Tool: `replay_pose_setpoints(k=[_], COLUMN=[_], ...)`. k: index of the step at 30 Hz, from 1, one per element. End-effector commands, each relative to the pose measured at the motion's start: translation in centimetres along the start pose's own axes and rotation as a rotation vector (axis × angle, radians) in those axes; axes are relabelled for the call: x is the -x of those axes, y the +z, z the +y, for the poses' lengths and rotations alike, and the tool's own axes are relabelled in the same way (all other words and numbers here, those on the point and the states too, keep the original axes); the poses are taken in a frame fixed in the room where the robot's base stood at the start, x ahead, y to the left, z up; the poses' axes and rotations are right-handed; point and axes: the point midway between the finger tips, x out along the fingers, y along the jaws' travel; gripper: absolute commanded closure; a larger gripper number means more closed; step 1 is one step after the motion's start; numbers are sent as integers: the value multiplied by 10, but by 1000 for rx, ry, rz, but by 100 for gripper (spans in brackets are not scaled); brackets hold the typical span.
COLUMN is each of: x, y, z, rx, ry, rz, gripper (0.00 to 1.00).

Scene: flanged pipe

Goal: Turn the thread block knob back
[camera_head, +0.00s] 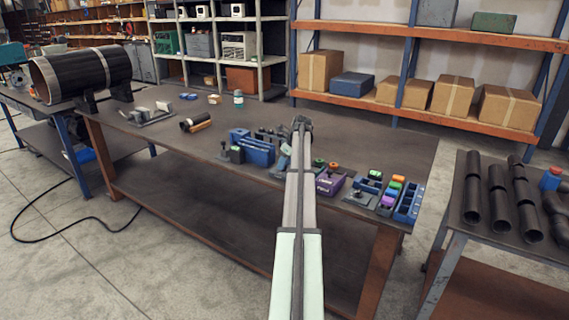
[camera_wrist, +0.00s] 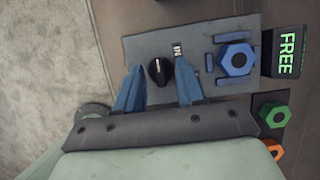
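The black knob (camera_wrist: 159,71) has a white pointer line that runs roughly up and down in the wrist view. It sits on a grey plate (camera_wrist: 205,40) with a small white label (camera_wrist: 177,49) just above and right of it. My gripper (camera_wrist: 158,80) is open, with one blue finger left of the knob and one right of it. A gap shows on both sides of the knob, wider on its right. Height of the fingertips over the plate is hard to tell. In the head view my gripper (camera_head: 302,123) is over the workbench; I cannot make out the knob there.
A blue hexagonal piece (camera_wrist: 237,60) sits on the plate's right. A green "FREE" display (camera_wrist: 287,53) stands beyond it. Green (camera_wrist: 275,116) and orange (camera_wrist: 273,148) hexagonal pieces lie below it. In the head view, small blocks (camera_head: 329,184) crowd the workbench (camera_head: 240,130) around my arm.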

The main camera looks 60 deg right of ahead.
Motion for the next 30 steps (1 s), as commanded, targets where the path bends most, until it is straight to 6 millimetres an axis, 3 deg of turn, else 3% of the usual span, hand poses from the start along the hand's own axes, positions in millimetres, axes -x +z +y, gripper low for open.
replay_pose_setpoints(k=[9, 21, 30], x=[-2, -2, -2], y=[0, 0, 0], z=[0, 0, 0], rx=[0, 0, 4], ry=[0, 1, 2], rz=[0, 0, 0], gripper=[63, 100, 100])
